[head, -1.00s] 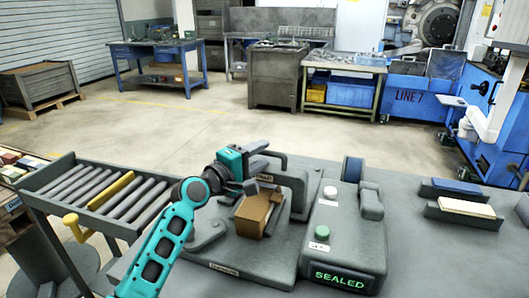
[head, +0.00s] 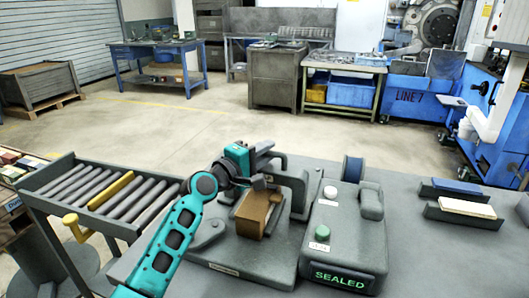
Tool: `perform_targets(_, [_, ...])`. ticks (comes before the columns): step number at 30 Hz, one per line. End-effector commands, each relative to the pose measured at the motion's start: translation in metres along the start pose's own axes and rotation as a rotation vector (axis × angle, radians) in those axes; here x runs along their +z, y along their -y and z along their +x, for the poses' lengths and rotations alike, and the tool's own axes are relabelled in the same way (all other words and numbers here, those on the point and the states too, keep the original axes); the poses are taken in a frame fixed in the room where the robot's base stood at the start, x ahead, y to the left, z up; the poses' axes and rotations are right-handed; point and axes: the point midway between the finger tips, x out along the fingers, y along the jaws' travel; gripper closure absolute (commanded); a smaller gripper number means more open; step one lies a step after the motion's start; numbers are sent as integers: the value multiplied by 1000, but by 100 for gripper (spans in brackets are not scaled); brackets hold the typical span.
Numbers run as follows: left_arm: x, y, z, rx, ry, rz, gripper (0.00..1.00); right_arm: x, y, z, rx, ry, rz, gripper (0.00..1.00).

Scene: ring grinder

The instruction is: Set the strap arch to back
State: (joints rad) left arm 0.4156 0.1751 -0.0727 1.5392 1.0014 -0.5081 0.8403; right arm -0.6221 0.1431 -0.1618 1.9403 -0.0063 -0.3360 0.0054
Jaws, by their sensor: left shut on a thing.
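The strap arch (head: 299,195) is a dark grey frame standing on the grey strapping machine bed, in the middle of the head view. A brown box (head: 251,214) sits on the bed at the arch, and part of it is hidden by my gripper and arm. My left gripper (head: 262,168), with a teal wrist, is at the upper left part of the arch, above and behind the box. It is shut on what appears to be part of the arch; the fingertips are partly hidden. My right gripper is out of view.
A control housing (head: 345,235) with a green button and a lit "SEALED" display stands right of the bed. A roller conveyor (head: 68,170) with one yellow roller is at the left. Two trays (head: 460,217) lie at the right. The table between them is clear.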

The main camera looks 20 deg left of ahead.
Motion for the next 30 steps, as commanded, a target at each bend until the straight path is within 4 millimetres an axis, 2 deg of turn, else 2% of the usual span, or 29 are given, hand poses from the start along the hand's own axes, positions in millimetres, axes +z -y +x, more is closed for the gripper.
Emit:
perform_targets(12, [0,0,0,-1,-1,0,100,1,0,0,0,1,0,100])
perform_targets(17, [-3,2,7,0,-1,0,100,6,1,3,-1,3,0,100])
perform_targets(23, [-14,5,31,2,-1,0,100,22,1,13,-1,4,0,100])
perform_targets(30, [-30,7,70,3,-2,0,100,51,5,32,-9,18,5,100])
